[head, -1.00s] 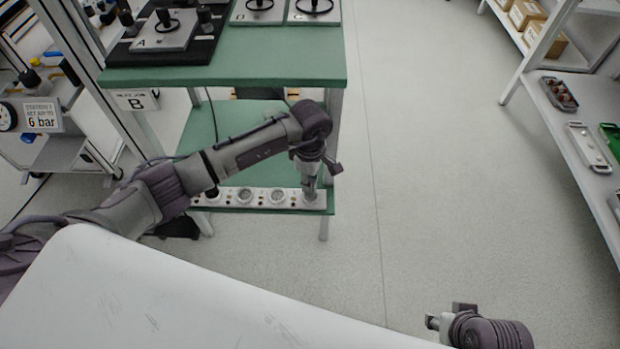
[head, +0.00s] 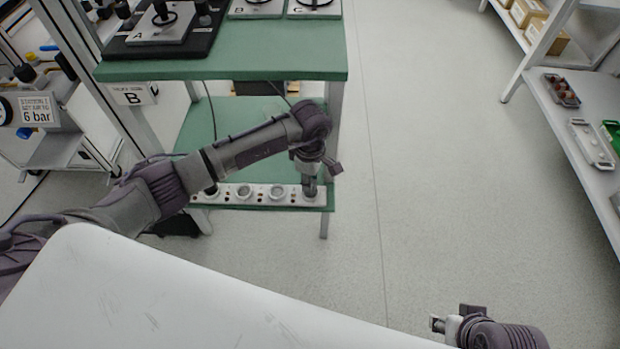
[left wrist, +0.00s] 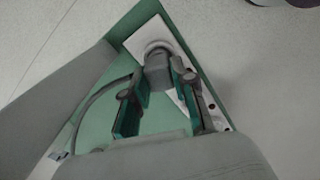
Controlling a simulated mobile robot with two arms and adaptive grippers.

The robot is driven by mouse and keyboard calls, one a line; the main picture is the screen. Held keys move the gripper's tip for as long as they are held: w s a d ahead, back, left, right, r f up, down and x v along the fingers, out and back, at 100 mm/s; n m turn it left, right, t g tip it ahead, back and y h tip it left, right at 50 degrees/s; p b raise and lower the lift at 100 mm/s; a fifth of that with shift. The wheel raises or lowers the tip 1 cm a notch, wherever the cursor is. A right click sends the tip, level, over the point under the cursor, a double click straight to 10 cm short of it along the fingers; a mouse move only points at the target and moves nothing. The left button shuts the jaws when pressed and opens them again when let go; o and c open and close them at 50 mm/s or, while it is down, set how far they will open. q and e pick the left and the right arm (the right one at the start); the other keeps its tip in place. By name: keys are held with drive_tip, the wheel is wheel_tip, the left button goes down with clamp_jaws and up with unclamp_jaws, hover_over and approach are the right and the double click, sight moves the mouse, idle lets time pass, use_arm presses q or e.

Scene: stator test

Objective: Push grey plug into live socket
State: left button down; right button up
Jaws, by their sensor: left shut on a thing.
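A white socket strip (head: 261,196) with several round sockets runs along the front edge of the green lower shelf. My left gripper (head: 311,186) points down at the strip's right-end socket. In the left wrist view, my left gripper (left wrist: 157,100) is shut on the grey plug (left wrist: 157,74). The plug's front end meets the round white socket (left wrist: 156,48); I cannot tell how deep it sits. A cable (left wrist: 82,112) curves across the green shelf. No label shows which socket is live. My right gripper (head: 438,324) is low at the right, above the floor, its jaw opening unclear.
The green upper shelf (head: 230,66) overhangs the back of the lower one. Upright posts (head: 333,115) stand by the shelf. A trolley with a 6 bar sign (head: 38,111) stands left. A grey shelf (head: 562,128) with trays stands right. The floor between is clear.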

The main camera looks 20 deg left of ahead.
idle(0.4)
use_arm(q)
drive_tip(key=shift+f+b, duration=0.5)
drive_tip(key=shift+f, duration=0.05)
drive_tip(key=c, duration=0.9)
unclamp_jaws()
drive_tip(key=shift+o, duration=0.2)
wheel_tip(320, 180, up, 12)
